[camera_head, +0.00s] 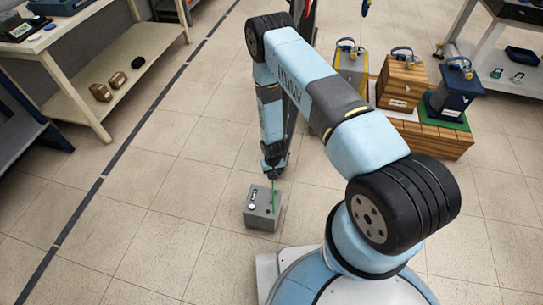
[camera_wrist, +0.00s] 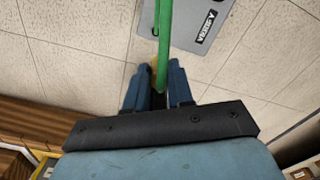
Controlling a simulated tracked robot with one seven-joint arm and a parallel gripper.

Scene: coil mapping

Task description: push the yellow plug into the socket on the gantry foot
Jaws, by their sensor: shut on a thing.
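My gripper (camera_head: 272,172) points down just above a grey box (camera_head: 261,222) on the floor. In the wrist view its two blue fingers (camera_wrist: 158,76) are closed together around something mostly hidden. A small yellowish patch shows between the fingertips, which looks like the yellow plug (camera_wrist: 154,70). A green cable (camera_wrist: 165,30) runs from between the fingers, past the labelled grey top of the box (camera_wrist: 205,28). In the head view the green cable (camera_head: 273,194) runs between the gripper and the box. I cannot make out the socket or the gantry foot.
A wooden pallet (camera_head: 440,140) at the upper right bears a yellow box (camera_head: 352,62), a wooden crate (camera_head: 402,82) and a dark blue box (camera_head: 453,100). A shelf (camera_head: 98,75) stands at the upper left. The floor left of the grey box is clear.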

